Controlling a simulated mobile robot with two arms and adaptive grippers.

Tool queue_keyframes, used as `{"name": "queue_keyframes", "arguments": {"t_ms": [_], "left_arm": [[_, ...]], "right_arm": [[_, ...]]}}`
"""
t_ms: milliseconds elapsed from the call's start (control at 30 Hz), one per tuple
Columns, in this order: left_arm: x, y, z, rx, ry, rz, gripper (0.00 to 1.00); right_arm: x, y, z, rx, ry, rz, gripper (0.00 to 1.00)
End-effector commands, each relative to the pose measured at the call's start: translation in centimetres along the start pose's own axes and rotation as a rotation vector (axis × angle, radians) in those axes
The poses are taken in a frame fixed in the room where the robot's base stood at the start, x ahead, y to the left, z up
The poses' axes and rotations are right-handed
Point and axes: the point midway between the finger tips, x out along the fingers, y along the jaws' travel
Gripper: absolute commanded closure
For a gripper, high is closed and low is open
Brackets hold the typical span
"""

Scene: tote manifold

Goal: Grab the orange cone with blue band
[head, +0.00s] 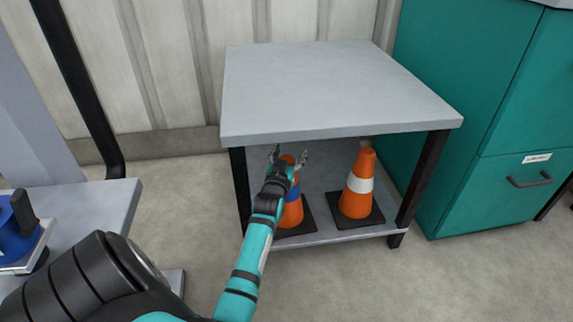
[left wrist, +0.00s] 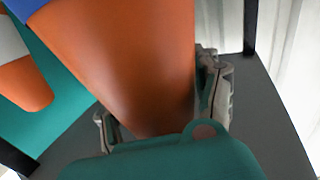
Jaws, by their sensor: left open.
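The orange cone with the blue band (head: 293,212) stands upright on the left of the lower shelf, partly hidden behind my left arm. In the left wrist view the cone (left wrist: 130,60) fills the middle, with part of its blue band at the top left corner. My left gripper (head: 288,154) is open at the cone's upper end. In the left wrist view its two fingers (left wrist: 160,105) lie on either side of the cone's narrow end. I cannot tell whether they touch it. My right gripper is not in view.
An orange cone with a white band (head: 358,184) stands to the right on the same lower shelf (head: 345,234). The grey tabletop (head: 330,90) overhangs both cones. Dark table legs (head: 424,180) flank the shelf. A teal cabinet (head: 500,200) stands at the right.

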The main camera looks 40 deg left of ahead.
Motion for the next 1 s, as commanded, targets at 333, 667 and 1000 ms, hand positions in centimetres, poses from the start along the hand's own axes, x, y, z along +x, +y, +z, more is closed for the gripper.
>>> {"name": "queue_keyframes", "arguments": {"t_ms": [333, 667, 1000], "left_arm": [[0.16, 0.02, -0.06, 0.000, -0.001, 0.000, 0.47], [0.14, 0.02, -0.02, 0.000, -0.001, 0.000, 0.90], [0.11, 0.01, 0.12, -0.001, -0.004, 0.000, 1.00]], "right_arm": [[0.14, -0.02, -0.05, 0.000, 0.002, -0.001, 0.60], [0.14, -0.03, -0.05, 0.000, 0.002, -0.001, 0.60], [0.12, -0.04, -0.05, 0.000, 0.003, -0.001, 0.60]]}}
